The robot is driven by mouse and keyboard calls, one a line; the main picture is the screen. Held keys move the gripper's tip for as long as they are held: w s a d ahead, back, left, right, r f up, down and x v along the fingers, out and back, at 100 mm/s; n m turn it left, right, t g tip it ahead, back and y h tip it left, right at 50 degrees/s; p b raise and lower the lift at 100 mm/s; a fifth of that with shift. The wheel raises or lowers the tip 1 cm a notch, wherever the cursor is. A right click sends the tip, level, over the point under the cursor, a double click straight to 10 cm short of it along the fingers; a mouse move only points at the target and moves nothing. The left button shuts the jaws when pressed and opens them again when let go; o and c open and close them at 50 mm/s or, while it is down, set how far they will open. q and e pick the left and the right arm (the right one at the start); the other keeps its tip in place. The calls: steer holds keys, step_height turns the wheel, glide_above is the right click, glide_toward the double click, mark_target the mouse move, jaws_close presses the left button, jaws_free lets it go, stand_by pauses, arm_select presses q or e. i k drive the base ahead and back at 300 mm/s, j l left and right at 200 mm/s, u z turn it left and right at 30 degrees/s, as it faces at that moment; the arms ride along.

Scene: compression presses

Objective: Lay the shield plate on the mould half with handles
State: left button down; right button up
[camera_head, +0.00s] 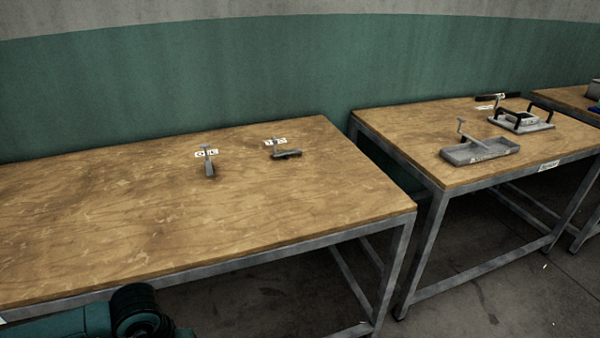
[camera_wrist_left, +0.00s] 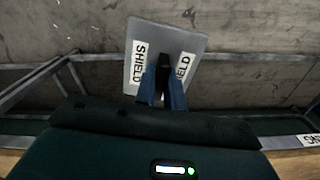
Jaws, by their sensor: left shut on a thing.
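The grey shield plate (camera_wrist_left: 183,42) shows in the left wrist view, with a white "SHIELD" label on each side of the fingers. My left gripper (camera_wrist_left: 164,72) is shut on it, and the fingers hide its middle. The concrete floor is behind the plate in that view. The mould half with handles (camera_head: 521,124) lies on the right-hand table in the head view. It is a light plate with two black handles standing up. The shield plate and gripper fingers are outside the head view. My right gripper is not in view.
A grey tray with an upright T-handle (camera_head: 481,152) stands left of the mould half on the same wooden table (camera_head: 420,130). The nearer table (camera_head: 130,220) holds two small grey tools (camera_head: 209,165) (camera_head: 286,153) and is otherwise bare. A gap separates the tables.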

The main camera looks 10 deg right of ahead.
mark_target(524, 115)
steer(key=l, duration=0.45)
steer(key=i+l+z, duration=0.1)
steer(key=l, duration=0.35)
steer(key=i+l+z, duration=0.1)
steer(key=l, duration=0.3)
steer(key=i+l, duration=0.15)
steer(key=l, duration=0.3)
steer(key=i+l+z, duration=0.1)
steer(key=l, duration=0.35)
steer(key=i+l, duration=0.1)
steer(key=l, duration=0.3)
steer(key=i+l+z, duration=0.1)
steer(key=l, duration=0.35)
steer(key=i+l, duration=0.15)
steer(key=l, duration=0.25)
steer(key=i+l+z, duration=0.15)
steer(key=i+l, duration=0.2)
steer(key=l, duration=0.25)
steer(key=i+l+z, duration=0.15)
steer(key=i+l, duration=0.2)
steer(key=l, duration=0.2)
steer(key=i+l+z, duration=0.15)
steer(key=i+l, duration=0.25)
steer(key=l, duration=0.1)
